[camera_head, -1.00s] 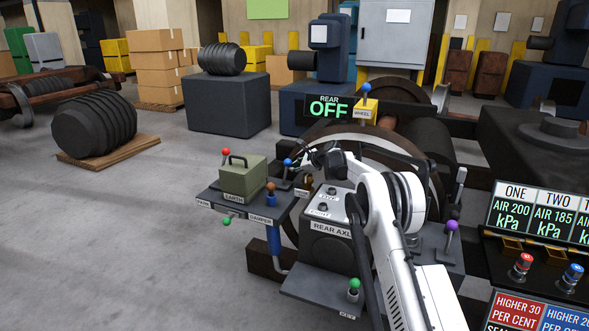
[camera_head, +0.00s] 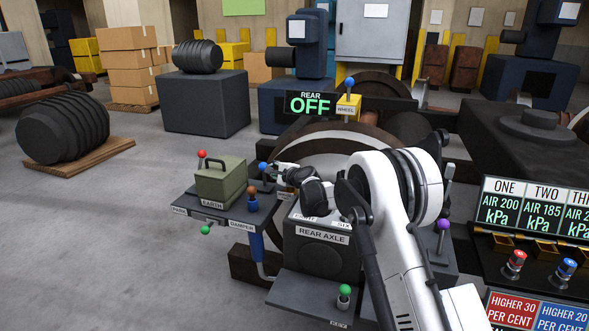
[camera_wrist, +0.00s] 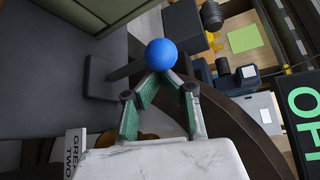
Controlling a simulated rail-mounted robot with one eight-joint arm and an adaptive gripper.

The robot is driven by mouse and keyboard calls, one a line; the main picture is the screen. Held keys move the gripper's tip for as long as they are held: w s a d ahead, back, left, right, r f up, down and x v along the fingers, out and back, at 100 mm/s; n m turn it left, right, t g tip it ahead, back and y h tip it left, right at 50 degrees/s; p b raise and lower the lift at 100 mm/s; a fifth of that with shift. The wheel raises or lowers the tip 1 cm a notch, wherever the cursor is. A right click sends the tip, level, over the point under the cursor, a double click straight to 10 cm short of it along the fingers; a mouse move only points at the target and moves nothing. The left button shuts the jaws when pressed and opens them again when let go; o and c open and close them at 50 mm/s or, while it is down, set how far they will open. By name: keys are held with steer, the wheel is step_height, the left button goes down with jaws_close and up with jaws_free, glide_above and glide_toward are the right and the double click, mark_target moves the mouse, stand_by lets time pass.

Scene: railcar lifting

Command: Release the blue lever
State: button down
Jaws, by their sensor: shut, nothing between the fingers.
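The blue lever, a stalk with a round blue knob (camera_head: 263,166), stands beside the green EARTH box on the side shelf. The same blue knob (camera_wrist: 162,54) is large in the wrist view, just past the tips of my gripper (camera_wrist: 161,77). The green-padded fingers converge there and are shut with nothing held; whether the tips touch the knob I cannot tell. In the head view my gripper (camera_head: 277,170) is small and close to the knob's right side. The lever's lower stalk is mostly hidden. A second blue knob (camera_head: 349,82) stands on the yellow WHEEL box.
The green EARTH box (camera_head: 221,181) is left of the knob, with a red knob (camera_head: 201,154) and a brown knob (camera_head: 252,191) nearby. The REAR AXLE box (camera_head: 321,250) is below my arm. A display (camera_head: 310,103) reads REAR OFF. Open floor lies left.

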steer(key=shift+s+a, duration=0.45)
steer(key=shift+s, duration=0.5)
